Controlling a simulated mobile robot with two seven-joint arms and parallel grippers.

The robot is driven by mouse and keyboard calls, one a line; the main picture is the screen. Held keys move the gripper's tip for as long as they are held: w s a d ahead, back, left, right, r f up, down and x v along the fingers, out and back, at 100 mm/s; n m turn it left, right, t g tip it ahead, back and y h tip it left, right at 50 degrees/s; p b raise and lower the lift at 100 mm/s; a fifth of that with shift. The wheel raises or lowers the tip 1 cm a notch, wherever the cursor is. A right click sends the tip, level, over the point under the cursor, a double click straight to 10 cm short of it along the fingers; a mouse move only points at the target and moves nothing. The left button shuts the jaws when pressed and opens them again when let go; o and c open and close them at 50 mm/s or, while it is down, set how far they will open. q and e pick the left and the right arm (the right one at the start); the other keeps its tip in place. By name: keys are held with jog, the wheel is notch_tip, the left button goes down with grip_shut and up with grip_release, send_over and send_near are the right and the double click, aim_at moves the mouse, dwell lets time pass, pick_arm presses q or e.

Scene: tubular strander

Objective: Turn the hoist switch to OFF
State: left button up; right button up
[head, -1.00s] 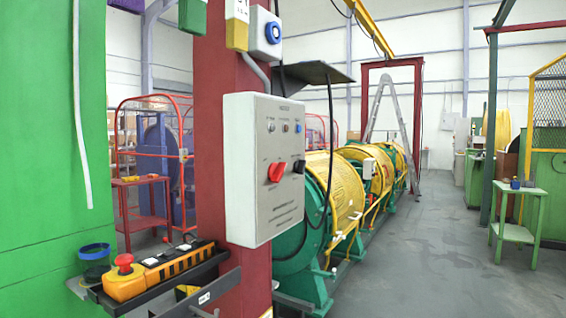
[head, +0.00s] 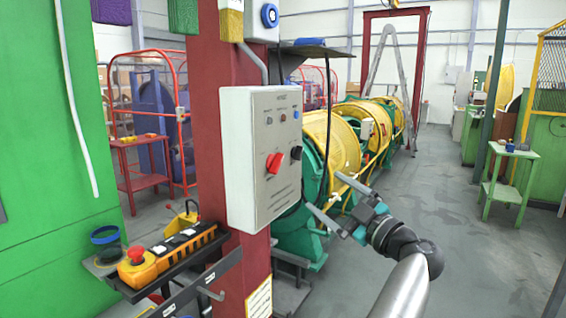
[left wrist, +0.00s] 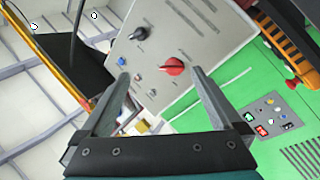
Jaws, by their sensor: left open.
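A pale grey control box (head: 245,190) is fixed to a dark red column. On its front are a red rotary knob (head: 273,163) and, to its right, a black knob (head: 296,152). The lettering is too small to read, so I cannot tell which position either points to. My left gripper (head: 323,192) is open and empty, to the right of the box and apart from it. In the left wrist view the red knob (left wrist: 172,66) shows between the open fingers (left wrist: 158,73), beyond them, with the black knob (left wrist: 140,33) above left. My right gripper is not in view.
An orange pendant (head: 170,255) with a red stop button lies on a bracket below left of the box. A dark shelf (head: 310,50) juts out above right of the box. Green and yellow machine drums (head: 335,145) stand behind. Open floor lies at the right.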

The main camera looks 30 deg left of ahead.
pick_arm(q)
jog(key=s+d+r+n+g+h+p, duration=0.2)
jog(key=s+r+n+g+h, duration=0.15)
jog(key=r, duration=0.55)
send_near(278, 163)
jog(key=shift+m+g+h, duration=0.35)
jog(key=x, duration=0.5)
jog(key=p+x, duration=0.1)
jog(key=x, duration=0.2)
jog(key=shift+w+a+r, duration=0.2)
jog(key=shift+r, duration=0.15)
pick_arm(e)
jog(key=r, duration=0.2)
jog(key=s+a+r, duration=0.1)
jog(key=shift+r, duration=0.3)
pick_arm(q)
jog(key=c, duration=1.4)
